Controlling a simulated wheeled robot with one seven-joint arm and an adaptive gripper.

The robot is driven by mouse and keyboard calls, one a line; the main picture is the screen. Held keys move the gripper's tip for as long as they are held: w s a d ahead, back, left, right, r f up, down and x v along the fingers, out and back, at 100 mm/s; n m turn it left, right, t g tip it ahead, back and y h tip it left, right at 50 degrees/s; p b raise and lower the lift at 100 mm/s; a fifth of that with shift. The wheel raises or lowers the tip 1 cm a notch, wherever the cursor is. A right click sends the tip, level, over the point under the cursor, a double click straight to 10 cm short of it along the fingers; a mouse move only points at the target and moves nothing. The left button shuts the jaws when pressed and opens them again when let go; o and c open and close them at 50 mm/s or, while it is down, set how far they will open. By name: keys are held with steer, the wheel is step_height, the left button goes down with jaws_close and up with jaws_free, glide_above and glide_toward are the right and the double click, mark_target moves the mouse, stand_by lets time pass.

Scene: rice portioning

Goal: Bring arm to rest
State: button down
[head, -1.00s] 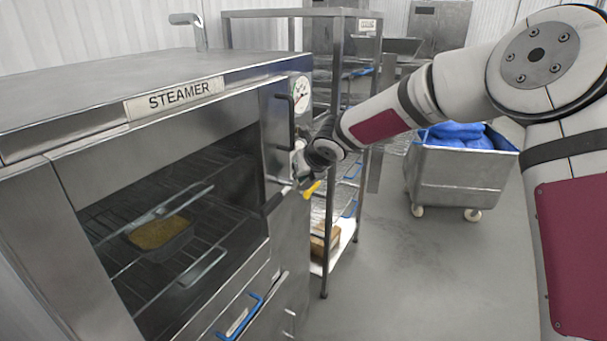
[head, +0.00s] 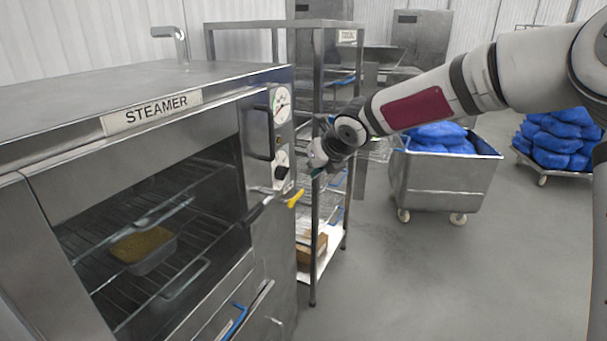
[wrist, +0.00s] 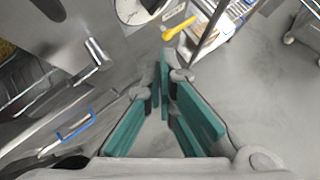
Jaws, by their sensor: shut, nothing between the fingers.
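My gripper (wrist: 164,85) shows in the wrist view with its teal finger pads meeting at the tips and nothing between them. In the head view my gripper (head: 318,160) is in the air to the right of the steamer's front, in front of the rack, apart from both. The steamer (head: 140,84) stands at the left with its chamber open to view. A pan of yellow-brown grain (head: 142,246) sits on a wire shelf inside it.
A metal rack (head: 318,240) stands just behind my gripper. A yellow handle (head: 295,198) juts from the steamer front. A wheeled bin (head: 445,185) with blue bags and a stack of blue bags (head: 556,138) stand behind. The floor at right is clear.

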steer(key=s+d+r+m+g+h, duration=0.1)
steer(key=s+d+r+m+h, duration=0.25)
steer(key=s+d+m, duration=0.6)
steer(key=s+d+r+m+h, duration=0.35)
steer(key=s+d+m, duration=0.35)
steer(key=s+m, duration=0.45)
steer(key=s+d+m+g+y, duration=0.1)
steer(key=s+d+m, duration=0.3)
steer(key=s+m, duration=1.7)
steer(key=shift+d+r+y, duration=0.15)
steer(key=shift+r+y, duration=0.2)
steer(key=shift+y, duration=0.45)
